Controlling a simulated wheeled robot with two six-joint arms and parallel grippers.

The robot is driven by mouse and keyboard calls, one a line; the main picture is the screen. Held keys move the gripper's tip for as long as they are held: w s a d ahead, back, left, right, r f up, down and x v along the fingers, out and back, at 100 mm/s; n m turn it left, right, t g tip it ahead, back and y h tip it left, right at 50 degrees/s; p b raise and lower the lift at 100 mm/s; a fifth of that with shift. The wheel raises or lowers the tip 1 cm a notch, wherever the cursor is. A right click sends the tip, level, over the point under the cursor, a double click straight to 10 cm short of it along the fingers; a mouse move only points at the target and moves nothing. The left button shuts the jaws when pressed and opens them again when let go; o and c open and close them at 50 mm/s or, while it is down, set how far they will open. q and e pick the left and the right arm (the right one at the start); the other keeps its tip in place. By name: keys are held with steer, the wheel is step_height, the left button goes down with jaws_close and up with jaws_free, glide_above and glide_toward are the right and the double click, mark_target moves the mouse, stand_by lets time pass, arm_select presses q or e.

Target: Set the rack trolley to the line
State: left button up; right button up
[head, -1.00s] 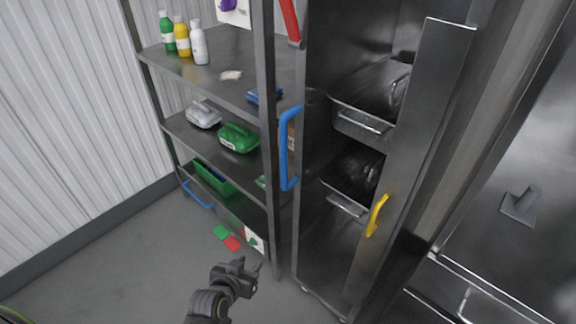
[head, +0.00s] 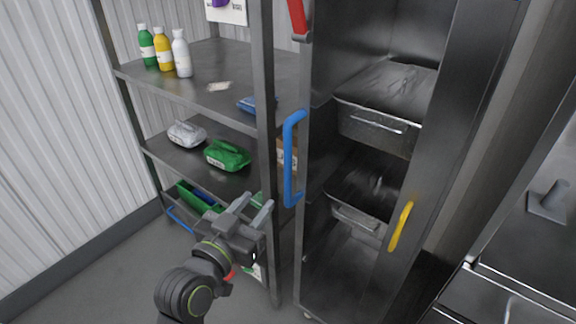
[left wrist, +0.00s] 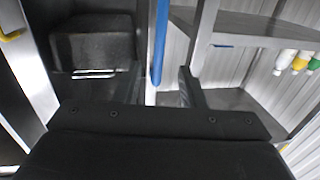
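The tall steel rack trolley (head: 300,235) stands right of centre in the head view, open at the front and holding metal pans (head: 375,125). A vertical blue handle (head: 289,160) is on its left upright and a yellow handle (head: 400,226) on its right. My left gripper (head: 252,207) is open and empty, below and left of the blue handle, fingers pointing up and away. In the left wrist view, the blue handle (left wrist: 160,40) stands ahead, roughly in line with the finger gap; I see no contact. My right gripper is out of view. No floor line is clearly visible.
A shelf unit (head: 263,120) stands close on the left with bottles (head: 163,50), wrapped packs (head: 228,156) and a green bin (head: 198,196). A steel counter (head: 525,255) is on the right. Grey floor (head: 110,275) is open at lower left.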

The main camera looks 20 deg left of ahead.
mark_target(286, 166)
arm_select(q)
steer(key=w, duration=0.5)
steer(key=w+d+p, duration=0.1)
steer(key=w, duration=0.4)
steer(key=w+d, duration=0.1)
steer(key=w, duration=0.3)
steer(key=shift+w+d+p, duration=0.1)
steer(key=shift+w+p, duration=0.2)
steer(key=shift+w, duration=0.1)
steer(key=shift+c, duration=0.5)
jaws_close()
